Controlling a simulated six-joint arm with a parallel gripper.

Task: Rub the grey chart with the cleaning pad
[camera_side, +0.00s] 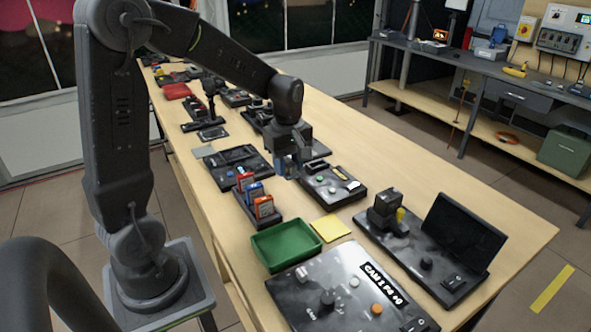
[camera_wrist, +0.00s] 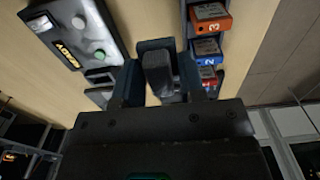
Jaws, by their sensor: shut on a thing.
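My gripper (camera_side: 287,168) is over the middle of the long table, pointing down, with its blue-tinted fingers low near the tabletop. In the wrist view its fingers are shut on a dark grey block (camera_wrist: 158,72), which looks like the cleaning pad. In the side view the fingers mostly hide the block, and I cannot tell whether it touches the table. A small flat light-grey square (camera_side: 203,152), which looks like the grey chart, lies near the table's left edge, left of and apart from my gripper.
A rack of orange and blue cartridges (camera_side: 256,200) stands close in front of my gripper. A black button box (camera_side: 333,186) is to its right. A green tray (camera_side: 286,246), a yellow square (camera_side: 330,228) and a control panel (camera_side: 345,290) lie nearer the camera. Dark devices crowd the table behind.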

